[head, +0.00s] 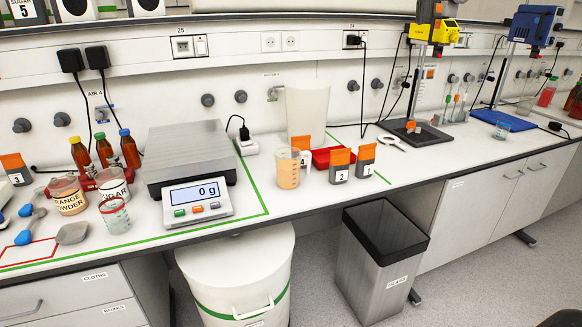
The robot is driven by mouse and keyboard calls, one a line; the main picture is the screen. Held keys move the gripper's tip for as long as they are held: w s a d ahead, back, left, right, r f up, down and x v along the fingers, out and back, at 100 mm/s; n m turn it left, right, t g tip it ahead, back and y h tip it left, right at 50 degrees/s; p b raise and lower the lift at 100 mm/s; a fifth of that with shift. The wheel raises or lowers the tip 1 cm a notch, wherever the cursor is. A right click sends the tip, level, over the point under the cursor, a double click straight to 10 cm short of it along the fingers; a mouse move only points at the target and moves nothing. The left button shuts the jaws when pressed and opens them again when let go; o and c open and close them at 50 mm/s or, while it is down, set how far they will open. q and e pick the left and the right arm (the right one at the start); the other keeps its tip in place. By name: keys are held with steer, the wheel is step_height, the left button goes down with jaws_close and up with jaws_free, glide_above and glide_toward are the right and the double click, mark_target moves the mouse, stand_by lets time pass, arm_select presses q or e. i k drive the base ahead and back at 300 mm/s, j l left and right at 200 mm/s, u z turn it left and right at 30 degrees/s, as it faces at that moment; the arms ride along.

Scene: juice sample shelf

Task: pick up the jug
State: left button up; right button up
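A tall, pale, cream-white vessel (307,108), which looks like the jug, stands upright at the back of the bench near the wall. No handle on it can be made out. Its lower part is partly hidden by an orange-topped container marked 4 (304,156) and a clear cup of orange liquid (288,171) in front. Neither of my grippers is in the head view.
A scale (190,160) reading 0 g stands left of the cup. A red tray (322,158) and orange-topped containers marked 2 (339,166) and 1 (366,160) stand to the right. Stands (414,130) are farther right. A bin (383,262) and a white drum (240,280) stand below.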

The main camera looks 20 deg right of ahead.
mark_target(289, 159)
steer(key=i+l, duration=0.15)
steer(key=l, duration=0.2)
steer(key=i+l, duration=0.15)
steer(key=l, duration=0.25)
steer(key=i+l+u, duration=0.1)
steer(key=l, duration=0.25)
steer(key=i+l, duration=0.2)
steer(key=l, duration=0.15)
steer(key=i+l, duration=0.15)
steer(key=l, duration=0.25)
steer(key=i+l+u, duration=0.1)
steer(key=l, duration=0.25)
steer(key=i+l, duration=0.2)
steer(key=l, duration=0.2)
steer(key=i+l, duration=0.1)
steer(key=l, duration=0.3)
steer(key=k+u, duration=0.1)
steer(key=k+j+u, duration=0.1)
steer(key=j, duration=0.15)
steer(key=k+j+u, duration=0.15)
steer(key=i+l+z, duration=0.2)
steer(key=i+l, duration=0.2)
steer(key=l, duration=0.1)
